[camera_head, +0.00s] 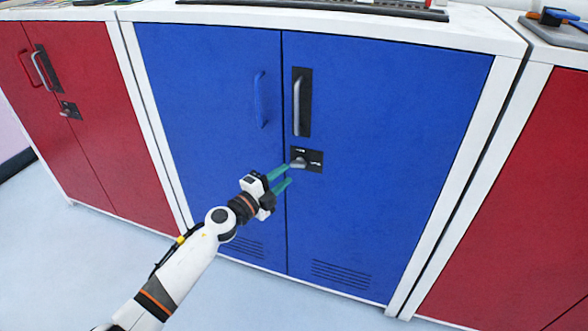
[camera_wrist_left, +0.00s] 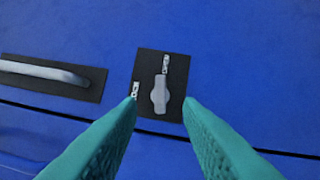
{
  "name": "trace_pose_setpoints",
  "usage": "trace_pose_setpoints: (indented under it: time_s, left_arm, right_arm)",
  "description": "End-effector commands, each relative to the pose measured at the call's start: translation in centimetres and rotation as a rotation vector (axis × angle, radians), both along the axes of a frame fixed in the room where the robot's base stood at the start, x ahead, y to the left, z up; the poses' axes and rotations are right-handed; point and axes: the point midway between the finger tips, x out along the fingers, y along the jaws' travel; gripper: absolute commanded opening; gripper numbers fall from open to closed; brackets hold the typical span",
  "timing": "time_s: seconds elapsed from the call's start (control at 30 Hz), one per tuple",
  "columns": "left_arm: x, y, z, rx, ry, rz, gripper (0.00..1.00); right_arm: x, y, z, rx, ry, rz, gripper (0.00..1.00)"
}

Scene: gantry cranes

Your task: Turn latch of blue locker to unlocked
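The blue locker (camera_head: 385,150) stands in the middle of the head view with both doors shut. Its latch (camera_head: 299,163) is a grey knob on a black plate (camera_head: 313,167) below the door handle, with small labels above and to its right. The knob lies roughly level, across the plate. In the left wrist view the latch (camera_wrist_left: 160,97) shows between the fingertips, its long axis in line with one label. My left gripper (camera_head: 288,175) is open with green fingers, just below and left of the latch; I cannot tell whether it touches. My right gripper is out of view.
A grey handle (camera_head: 297,105) sits above the latch, with a blue handle (camera_head: 260,100) on the left door. Red lockers stand on the left (camera_head: 100,140) and right (camera_head: 520,220). Items lie on the white tops. The floor in front is clear.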

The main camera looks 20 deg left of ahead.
Motion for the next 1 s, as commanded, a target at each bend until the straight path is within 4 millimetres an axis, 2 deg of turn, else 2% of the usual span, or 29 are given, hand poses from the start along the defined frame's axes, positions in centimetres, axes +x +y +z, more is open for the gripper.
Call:
trace_pose_setpoints:
  time_s: [0.1, 0.3, 0.67, 0.87, 0.9, 1.0]
  left_arm:
    - [2.1, -1.0, 0.1, -0.002, -0.002, -0.001, 0.33]
    - [4.1, -1.9, 0.2, -0.002, 0.001, -0.001, 0.33]
    - [4.6, -2.1, 0.3, 0.001, 0.002, -0.001, 0.33]
    - [4.6, -2.1, 0.3, 0.000, 0.001, -0.001, 0.03]
    - [4.6, -2.1, 0.3, 0.000, 0.001, -0.001, 0.00]
    - [4.6, -2.1, 0.4, 0.008, 0.002, 0.000, 0.00]
  right_arm:
    - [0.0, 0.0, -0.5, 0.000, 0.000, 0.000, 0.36]
    - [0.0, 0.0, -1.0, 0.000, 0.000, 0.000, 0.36]
    - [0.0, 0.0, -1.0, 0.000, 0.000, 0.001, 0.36]
    - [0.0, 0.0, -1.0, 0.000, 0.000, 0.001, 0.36]
    - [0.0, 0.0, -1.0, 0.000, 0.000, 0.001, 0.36]
    - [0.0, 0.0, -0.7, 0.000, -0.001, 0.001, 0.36]
